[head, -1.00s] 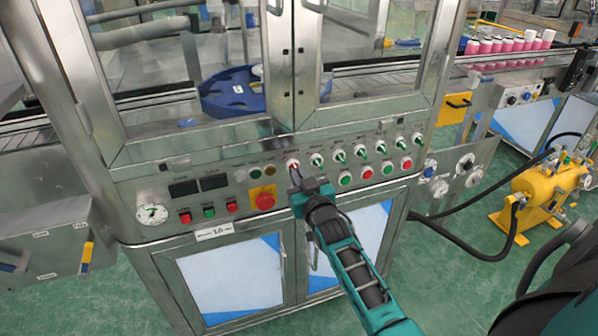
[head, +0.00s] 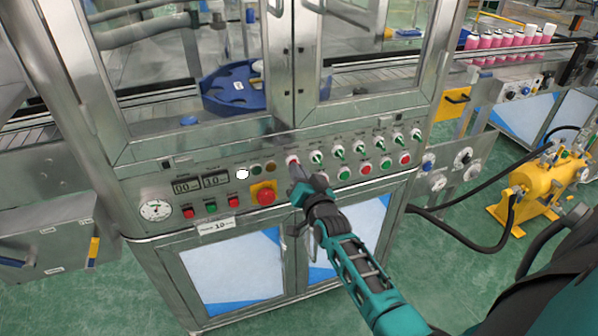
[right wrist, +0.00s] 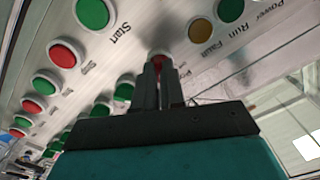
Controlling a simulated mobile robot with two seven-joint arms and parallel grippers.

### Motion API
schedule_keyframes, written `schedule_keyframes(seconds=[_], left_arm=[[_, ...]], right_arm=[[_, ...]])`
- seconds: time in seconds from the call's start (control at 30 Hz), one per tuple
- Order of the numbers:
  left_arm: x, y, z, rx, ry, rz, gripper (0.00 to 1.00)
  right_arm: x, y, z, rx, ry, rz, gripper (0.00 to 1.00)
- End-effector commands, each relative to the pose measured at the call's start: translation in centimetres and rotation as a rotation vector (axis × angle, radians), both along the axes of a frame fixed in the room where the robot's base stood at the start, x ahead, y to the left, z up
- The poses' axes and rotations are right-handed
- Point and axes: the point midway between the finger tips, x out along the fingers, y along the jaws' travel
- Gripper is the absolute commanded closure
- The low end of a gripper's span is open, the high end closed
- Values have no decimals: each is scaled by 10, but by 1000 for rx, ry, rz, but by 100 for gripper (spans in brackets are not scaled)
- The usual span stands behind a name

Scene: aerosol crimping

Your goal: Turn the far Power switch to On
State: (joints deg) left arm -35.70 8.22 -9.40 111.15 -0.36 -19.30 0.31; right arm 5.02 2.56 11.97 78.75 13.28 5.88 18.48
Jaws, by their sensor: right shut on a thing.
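The Power switch is a small red knob (head: 293,160) on the steel control panel (head: 330,152), at the left end of a row of green knobs. My right gripper (head: 297,170) is at the panel with its fingertips on this red knob. In the right wrist view the two fingers (right wrist: 158,80) are close together, shut on the red knob (right wrist: 159,58), which they partly hide. The knob's own mark and label are too small or covered to read. The white lamp (head: 242,174) is bright and the two displays (head: 200,184) show digits. My left gripper is not in view.
A red emergency button (head: 266,197) on a yellow plate sits left of my gripper. Green and red push buttons (head: 365,168) lie to the right, close below the knobs. Glazed doors stand above the panel. The floor in front is free.

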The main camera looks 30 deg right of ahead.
Motion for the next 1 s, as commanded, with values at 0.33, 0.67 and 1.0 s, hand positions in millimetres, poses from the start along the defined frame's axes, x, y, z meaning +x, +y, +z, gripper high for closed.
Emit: schedule_keyframes(seconds=[0.33,0.67,1.0], left_arm=[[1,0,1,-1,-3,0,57],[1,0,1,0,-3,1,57],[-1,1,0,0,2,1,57]], right_arm=[[1,0,2,15,-8,0,100],[0,0,1,12,-6,-1,68],[-3,1,0,12,-3,0,65]])
